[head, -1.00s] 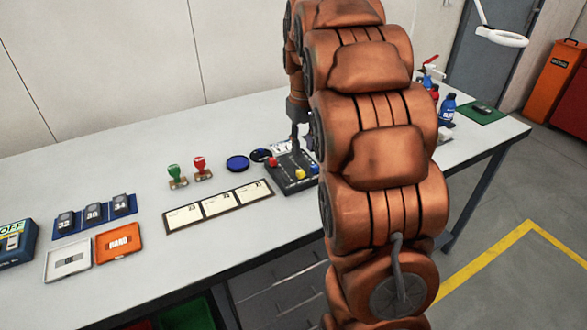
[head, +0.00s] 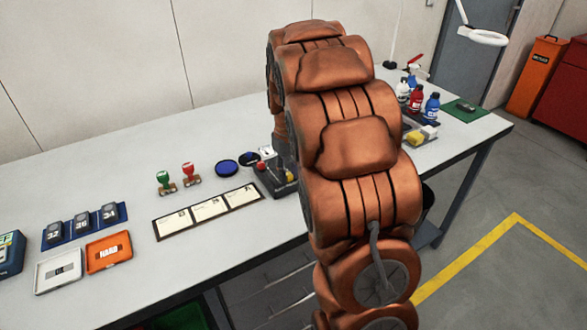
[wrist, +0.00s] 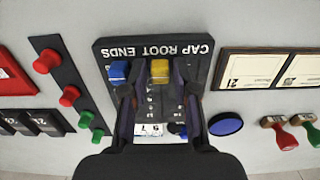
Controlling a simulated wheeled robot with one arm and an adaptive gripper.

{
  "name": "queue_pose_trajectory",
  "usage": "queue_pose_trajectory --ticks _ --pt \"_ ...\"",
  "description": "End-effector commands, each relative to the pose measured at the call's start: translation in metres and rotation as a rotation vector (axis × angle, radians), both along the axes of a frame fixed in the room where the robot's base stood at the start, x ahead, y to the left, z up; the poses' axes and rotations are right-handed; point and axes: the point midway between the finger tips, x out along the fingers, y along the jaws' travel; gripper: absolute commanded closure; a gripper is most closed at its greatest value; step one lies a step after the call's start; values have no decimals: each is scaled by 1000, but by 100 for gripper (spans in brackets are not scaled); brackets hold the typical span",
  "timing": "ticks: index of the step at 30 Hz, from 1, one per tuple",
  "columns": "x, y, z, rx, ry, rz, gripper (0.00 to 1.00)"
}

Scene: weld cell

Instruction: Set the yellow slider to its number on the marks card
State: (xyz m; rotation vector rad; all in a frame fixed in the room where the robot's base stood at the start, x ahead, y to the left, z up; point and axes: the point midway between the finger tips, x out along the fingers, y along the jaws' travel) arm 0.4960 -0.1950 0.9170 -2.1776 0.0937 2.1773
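In the wrist view the dark slider panel (wrist: 200,47) carries the upside-down words "CAP ROOT ENDS". The yellow slider (wrist: 160,71) sits near the lettered end, with the blue slider (wrist: 118,71) to its left. My gripper (wrist: 155,85) is open, its fingers apart on either side of the yellow slider; I cannot tell if they touch it. A white card with dark figures (wrist: 148,130) shows partly between the fingers; the rest is hidden. In the head view the panel (head: 277,181) and its red slider (head: 261,166) show beside my arm, which hides the yellow slider.
A blue disc (wrist: 225,124) lies close to the panel. Stamps (wrist: 303,124) and framed cards (wrist: 256,68) are to the right. A dark strip with red and green knobs (wrist: 70,95) is to the left. Bottles (head: 416,98) stand farther along the bench.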

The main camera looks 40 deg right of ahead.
Motion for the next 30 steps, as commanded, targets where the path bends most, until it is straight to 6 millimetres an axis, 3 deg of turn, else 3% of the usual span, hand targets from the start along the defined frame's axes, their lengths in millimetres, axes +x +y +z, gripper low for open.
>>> queue_pose_trajectory --ticks 3,12,30 --pt "0 0 0 0 0 0 71" --pt "0 0 0 0 0 0 100" --pt "4 0 1 -1 -1 1 100"
